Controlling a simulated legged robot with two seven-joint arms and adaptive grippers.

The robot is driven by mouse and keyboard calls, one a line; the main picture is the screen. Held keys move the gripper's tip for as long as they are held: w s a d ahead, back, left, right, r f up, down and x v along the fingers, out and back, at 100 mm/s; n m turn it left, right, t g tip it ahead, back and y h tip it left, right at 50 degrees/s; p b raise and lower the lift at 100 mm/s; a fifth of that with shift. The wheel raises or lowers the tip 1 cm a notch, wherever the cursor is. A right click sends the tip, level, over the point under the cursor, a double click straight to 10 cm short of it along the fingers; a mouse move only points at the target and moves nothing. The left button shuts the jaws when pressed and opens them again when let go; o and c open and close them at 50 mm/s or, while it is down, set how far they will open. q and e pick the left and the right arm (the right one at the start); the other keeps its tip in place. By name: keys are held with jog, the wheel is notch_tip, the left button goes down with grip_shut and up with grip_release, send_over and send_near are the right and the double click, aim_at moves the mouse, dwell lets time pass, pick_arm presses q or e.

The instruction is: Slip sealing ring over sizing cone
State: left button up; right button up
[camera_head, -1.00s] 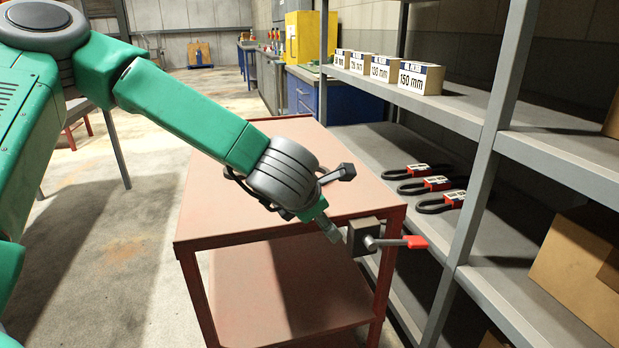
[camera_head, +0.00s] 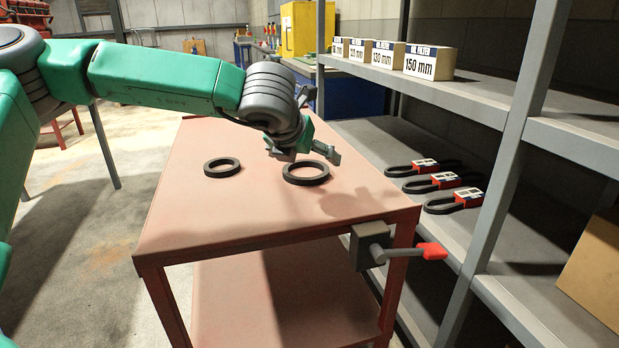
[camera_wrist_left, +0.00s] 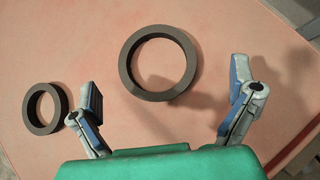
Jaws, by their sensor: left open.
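Two dark sealing rings lie flat and apart on the red cart's top (camera_head: 200,220). The larger ring (camera_head: 306,181) is on the right in the head view, and the smaller ring (camera_head: 222,167) is to its left. My left gripper (camera_head: 303,155) is open and empty above the cart, just behind and over the larger ring. In the left wrist view the larger ring (camera_wrist_left: 186,74) lies ahead of and between the spread fingers (camera_wrist_left: 168,108), and the smaller ring (camera_wrist_left: 29,108) is outside the left finger. No sizing cone shows clearly. My right gripper is not in view.
A grey lever with a red grip (camera_head: 432,251) sticks out at the cart's front right corner. Shelving stands close on the right, with several boxes marked in mm (camera_head: 428,62) above and black looped parts (camera_head: 456,200) below. The cart's front half is clear.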

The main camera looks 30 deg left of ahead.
aim_at(310, 169)
pick_arm(q)
jog(key=shift+w+a+f, duration=0.35)
jog(key=shift+a+f, duration=0.1)
jog(key=x, duration=0.1)
jog(key=b+x, duration=0.1)
jog(key=x, duration=0.1)
jog(key=b+x, duration=0.1)
jog(key=x, duration=0.1)
jog(key=shift+a+r, duration=0.1)
jog(key=shift+a, duration=0.2)
jog(key=shift+w+d, duration=0.15)
jog(key=shift+d+r, duration=0.15)
jog(key=shift+d, duration=0.1)
jog(key=shift+a, duration=0.1)
jog(key=c, duration=0.9)
jog(key=shift+a, duration=0.15)
jog(key=shift+c, duration=0.3)
